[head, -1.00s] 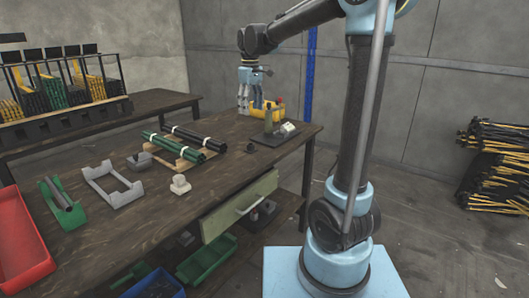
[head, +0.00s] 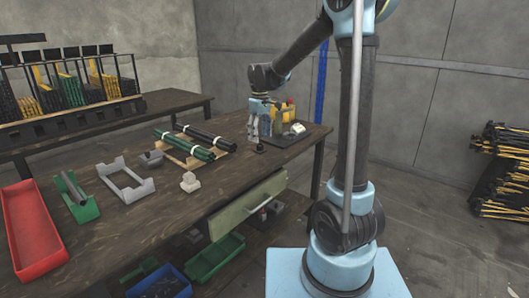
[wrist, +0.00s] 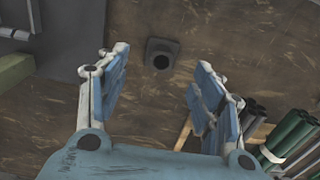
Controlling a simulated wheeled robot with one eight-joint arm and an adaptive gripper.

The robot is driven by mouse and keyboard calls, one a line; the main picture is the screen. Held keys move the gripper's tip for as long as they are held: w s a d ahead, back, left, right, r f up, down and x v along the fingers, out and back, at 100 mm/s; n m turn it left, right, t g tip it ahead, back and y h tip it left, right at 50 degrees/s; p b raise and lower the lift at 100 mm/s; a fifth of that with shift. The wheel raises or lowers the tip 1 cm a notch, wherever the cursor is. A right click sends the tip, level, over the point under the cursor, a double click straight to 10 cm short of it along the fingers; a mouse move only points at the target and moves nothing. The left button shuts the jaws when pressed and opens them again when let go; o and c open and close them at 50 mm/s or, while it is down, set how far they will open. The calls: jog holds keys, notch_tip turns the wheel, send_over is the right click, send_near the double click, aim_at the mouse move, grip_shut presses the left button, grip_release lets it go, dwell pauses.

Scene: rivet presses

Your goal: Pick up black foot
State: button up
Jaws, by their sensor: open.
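The black foot (head: 260,148) is a small dark piece standing on the wooden table near its right end, just below my gripper (head: 261,134). In the wrist view the foot (wrist: 162,55) shows from above as a squarish dark base with a round hole. It lies beyond and between the two blue finger pads of my gripper (wrist: 162,68). The fingers are spread apart with nothing between them, and the foot appears clear of both. The gripper points down in the head view.
Green and black tubes (head: 184,144) lie on a wooden rack left of the gripper. A dark plate with a press fixture (head: 294,128) and yellow parts stands behind. Table around the foot is mostly bare.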

aim_at(260, 148)
jog(key=shift+s+f, duration=0.1)
jog(key=shift+f, duration=2.75)
jog(key=c, duration=1)
